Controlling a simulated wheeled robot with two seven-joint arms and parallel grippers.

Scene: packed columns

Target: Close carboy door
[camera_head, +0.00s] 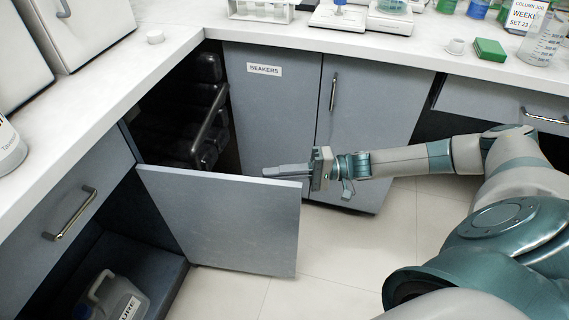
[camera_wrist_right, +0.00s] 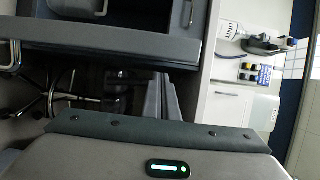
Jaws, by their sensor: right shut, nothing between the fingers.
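The carboy door (camera_head: 225,222) is a flat grey panel standing open in the head view. Its left edge meets the cabinet beside the open lower compartment, and its free edge points right, over the floor. A grey carboy (camera_head: 115,298) with a handle and white label sits in that compartment at the lower left, partly cut off by the frame. My right gripper (camera_head: 268,171) is shut and empty. Its fingers point left, just above and beyond the door's top edge near the free end; I cannot tell whether they touch it. My left gripper is not in view.
A dark corner opening (camera_head: 190,110) with racks lies behind the door. The closed BEAKERS cupboard (camera_head: 270,110) stands beyond my right gripper. A drawer handle (camera_head: 70,212) juts out at left. Pale floor (camera_head: 340,250) is clear right of the door.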

